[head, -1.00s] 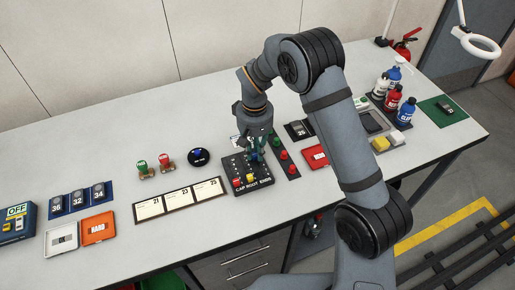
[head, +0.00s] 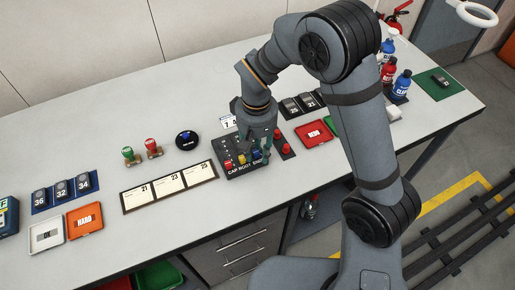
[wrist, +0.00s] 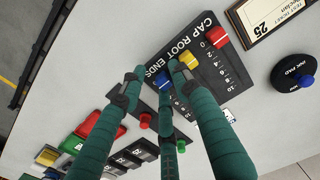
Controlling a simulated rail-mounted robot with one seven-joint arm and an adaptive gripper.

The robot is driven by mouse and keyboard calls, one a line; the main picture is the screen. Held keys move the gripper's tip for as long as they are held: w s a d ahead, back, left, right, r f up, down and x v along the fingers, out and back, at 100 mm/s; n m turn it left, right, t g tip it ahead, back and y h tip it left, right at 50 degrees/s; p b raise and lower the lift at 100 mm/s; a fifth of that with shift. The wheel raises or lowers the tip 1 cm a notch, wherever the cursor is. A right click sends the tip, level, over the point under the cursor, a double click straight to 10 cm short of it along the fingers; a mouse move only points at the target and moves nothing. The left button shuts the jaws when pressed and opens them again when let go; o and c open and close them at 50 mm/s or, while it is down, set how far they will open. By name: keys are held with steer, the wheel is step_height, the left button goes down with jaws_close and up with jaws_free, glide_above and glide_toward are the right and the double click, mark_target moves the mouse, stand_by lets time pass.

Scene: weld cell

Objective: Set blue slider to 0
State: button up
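The black slider panel (head: 236,169), lettered CAP ROOT ENDS, lies on the bench and also shows in the wrist view (wrist: 232,75). Its red knob (wrist: 217,37), yellow knob (wrist: 188,60) and blue knob (wrist: 163,78) stand roughly in one row near the lettered edge, the scale's 0 end. The blue knob's own number is hidden by the fingers. My gripper (wrist: 158,80) has its teal fingers parted around the blue knob, low over the panel. I see no clear finger contact. In the head view the blue knob (head: 257,155) is beside the fingers.
Push buttons with red caps (head: 283,148) are just right of the panel. A row of cards (head: 170,186) lies to its left, with a round black ink pad (head: 186,141) behind. Red and green trays (head: 314,133) stand farther right.

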mark_target(257, 153)
steer(key=shift+w+a+r, duration=0.1)
steer(key=shift+a, duration=0.05)
steer(key=shift+r, duration=0.2)
step_height(257, 153, up, 8)
steer(key=shift+f, duration=0.25)
steer(key=shift+f, duration=0.1)
stand_by(0.3)
steer(key=shift+f, duration=2.6)
steer(key=shift+r, duration=0.15)
